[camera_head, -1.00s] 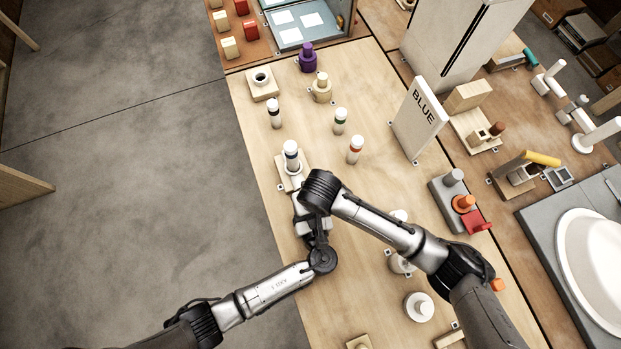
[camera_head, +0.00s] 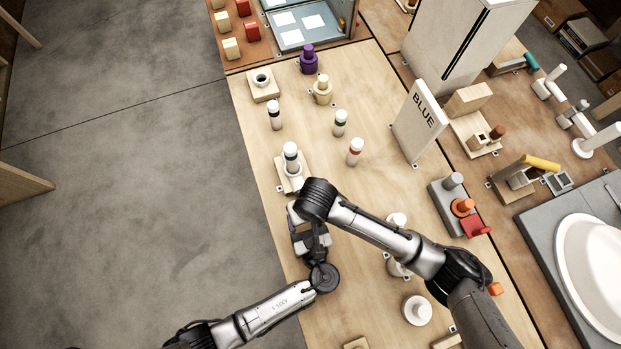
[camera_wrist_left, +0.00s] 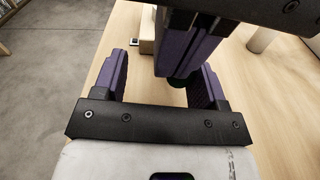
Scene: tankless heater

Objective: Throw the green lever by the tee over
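The green lever (camera_head: 531,59) is a teal handle at the upper right of the head view, on a wooden block beside the white pipe tee (camera_head: 577,119). Both arms are far from it, over the lower middle of the table. My left gripper (camera_wrist_left: 158,85) has its purple fingers spread apart in the left wrist view. My right gripper (camera_wrist_left: 186,48) reaches in from the top of that view, close to the left fingers. A small dark green thing shows at its tips, but I cannot tell what it is or whether it is held. In the head view the grippers are mostly hidden by my arms.
A white-topped cylinder stands on a wooden base (camera_head: 283,182) just beyond my grippers. Several banded cylinders stand on the table. An upright BLUE panel (camera_head: 418,120) and a tall white cabinet (camera_head: 455,45) stand between the arms and the lever. A yellow lever (camera_head: 541,160) lies nearer.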

